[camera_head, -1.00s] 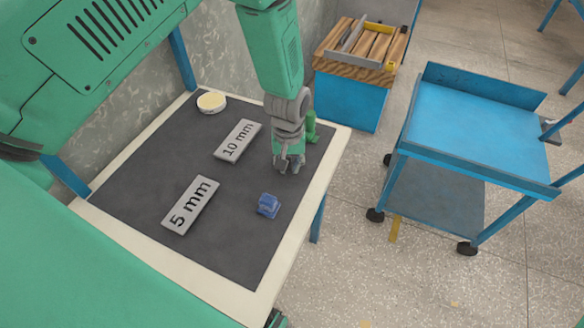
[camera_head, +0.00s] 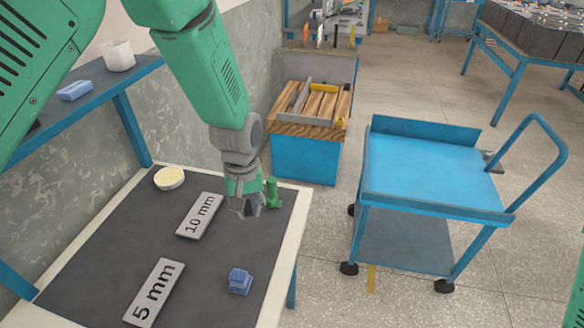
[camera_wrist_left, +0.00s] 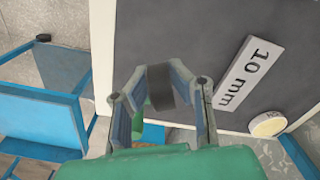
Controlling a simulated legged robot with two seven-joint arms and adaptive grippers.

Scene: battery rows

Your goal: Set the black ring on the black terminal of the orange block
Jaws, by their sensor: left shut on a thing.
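My left gripper (camera_head: 246,208) is over the far right part of the dark table mat, beside a small green object (camera_head: 273,193). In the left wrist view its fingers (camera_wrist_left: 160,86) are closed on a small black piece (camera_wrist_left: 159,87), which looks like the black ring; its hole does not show. No orange block or black terminal is visible in either view. My right gripper is not in view.
On the mat (camera_head: 85,250) are a "10 mm" plate (camera_head: 200,215), a "5 mm" plate (camera_head: 154,293), a round cream-topped tin (camera_head: 169,178) and a small blue block (camera_head: 240,281). A blue cart (camera_head: 430,175) stands to the right, with open floor around it.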

